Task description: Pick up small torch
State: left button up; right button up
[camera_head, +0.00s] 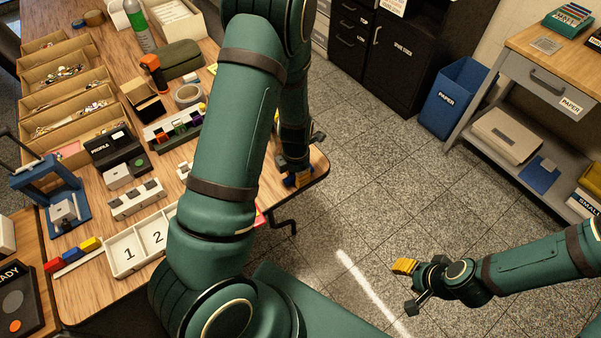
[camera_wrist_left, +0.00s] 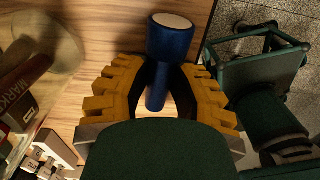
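The small torch (camera_wrist_left: 172,38) is blue with a pale round end face. In the left wrist view it is at the top middle, its narrow body running down between the yellow fingers of my left gripper (camera_wrist_left: 160,72). The fingers are on both sides of the body; whether they press on it is unclear. In the head view my left gripper (camera_head: 298,180) is low at the table's right edge, with a bit of blue at its fingers. My right gripper (camera_head: 405,267) is over the floor at the lower right, away from the table; its finger gap does not show clearly.
The wooden table (camera_head: 95,205) holds cardboard bins (camera_head: 70,95), a numbered tray (camera_head: 140,243), a tape roll (camera_head: 188,94) and a green case (camera_head: 178,57). My left arm hides part of the table. A blue paper bin (camera_head: 455,95) and a side desk stand right. The floor between is clear.

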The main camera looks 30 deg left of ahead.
pick_arm(q)
grip_shut()
